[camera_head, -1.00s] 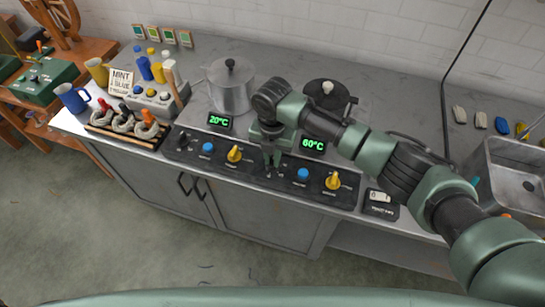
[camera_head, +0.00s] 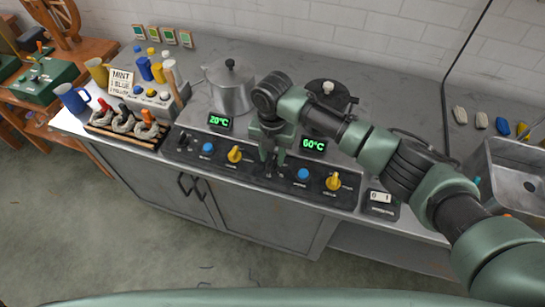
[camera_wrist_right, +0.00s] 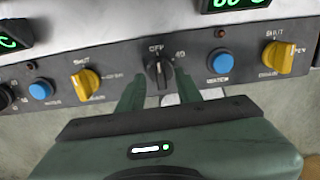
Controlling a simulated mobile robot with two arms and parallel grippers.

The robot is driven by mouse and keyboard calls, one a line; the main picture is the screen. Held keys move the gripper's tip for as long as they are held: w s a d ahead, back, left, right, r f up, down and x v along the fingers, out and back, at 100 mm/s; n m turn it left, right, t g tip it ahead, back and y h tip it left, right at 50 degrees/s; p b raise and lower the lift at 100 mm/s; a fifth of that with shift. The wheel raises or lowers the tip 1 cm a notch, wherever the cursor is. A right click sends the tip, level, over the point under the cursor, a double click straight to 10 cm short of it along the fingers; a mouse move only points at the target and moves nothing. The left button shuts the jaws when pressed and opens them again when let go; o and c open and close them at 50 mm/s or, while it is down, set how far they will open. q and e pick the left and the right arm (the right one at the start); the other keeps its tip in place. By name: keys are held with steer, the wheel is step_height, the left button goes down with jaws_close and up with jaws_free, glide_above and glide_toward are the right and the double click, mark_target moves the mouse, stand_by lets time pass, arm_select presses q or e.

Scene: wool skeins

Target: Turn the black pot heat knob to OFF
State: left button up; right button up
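The black pot (camera_head: 327,108) stands at the back of the counter, partly behind my right arm. Its green display (camera_head: 313,145) reads 60°C. In the right wrist view, the black heat knob (camera_wrist_right: 158,70) sits on the dark control panel. Its grip bar looks roughly upright, under the OFF label, with 40 to its right. My right gripper (camera_wrist_right: 159,92) is open, its fingers at either side of the knob's lower end; I cannot tell whether they touch it. In the head view, this gripper (camera_head: 270,170) largely hides the knob. My left gripper is not in view.
Blue buttons (camera_wrist_right: 221,62) and yellow drain knobs (camera_wrist_right: 278,57) flank the heat knob closely. A steel pot (camera_head: 231,88) with a 20°C display stands to the left. A small counter box (camera_head: 381,203) and a sink (camera_head: 515,180) are at the right.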

mark_target(272, 161)
step_height(272, 161, up, 6)
steer(key=shift+r+b, duration=0.2)
steer(key=shift+b, duration=0.35)
